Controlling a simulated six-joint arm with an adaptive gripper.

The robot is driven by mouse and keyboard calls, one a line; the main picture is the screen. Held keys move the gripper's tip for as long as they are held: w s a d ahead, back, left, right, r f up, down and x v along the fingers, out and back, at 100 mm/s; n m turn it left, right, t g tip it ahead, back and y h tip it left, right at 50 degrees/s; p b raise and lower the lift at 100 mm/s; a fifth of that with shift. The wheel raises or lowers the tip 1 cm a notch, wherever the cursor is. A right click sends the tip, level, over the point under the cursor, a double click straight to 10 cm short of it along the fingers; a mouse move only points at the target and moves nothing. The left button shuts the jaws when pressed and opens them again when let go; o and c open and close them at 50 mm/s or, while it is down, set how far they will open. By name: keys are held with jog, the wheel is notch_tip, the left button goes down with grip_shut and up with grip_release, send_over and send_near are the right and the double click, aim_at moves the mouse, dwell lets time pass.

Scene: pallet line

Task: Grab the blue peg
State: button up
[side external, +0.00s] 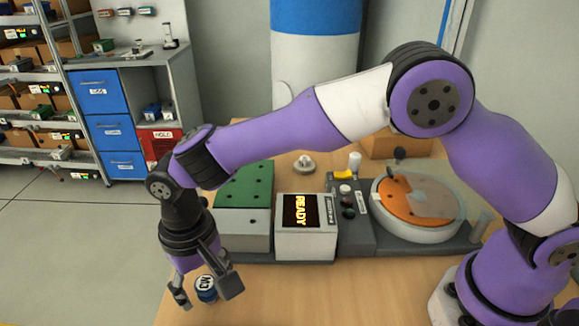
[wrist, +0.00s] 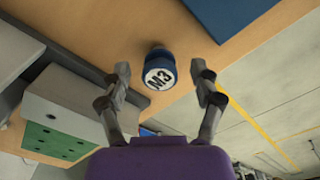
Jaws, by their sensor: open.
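The blue peg (side external: 206,289) stands on the wooden table near its front left edge in the side view. It has a round white top marked M3. In the wrist view the blue peg (wrist: 159,68) is centred just beyond the fingertips. My gripper (side external: 207,291) points down with its fingers either side of the peg. In the wrist view my gripper (wrist: 160,78) is open, with a clear gap between each finger and the peg. Nothing is held.
Behind my gripper are a grey box with a green holed top (side external: 244,187), a block with a READY display (side external: 306,240) and a round orange turntable (side external: 412,200). A flat blue object (wrist: 228,12) lies near the peg in the wrist view. Table right of the peg is clear.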

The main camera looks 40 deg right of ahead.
jog(key=shift+f, duration=0.35)
grip_shut()
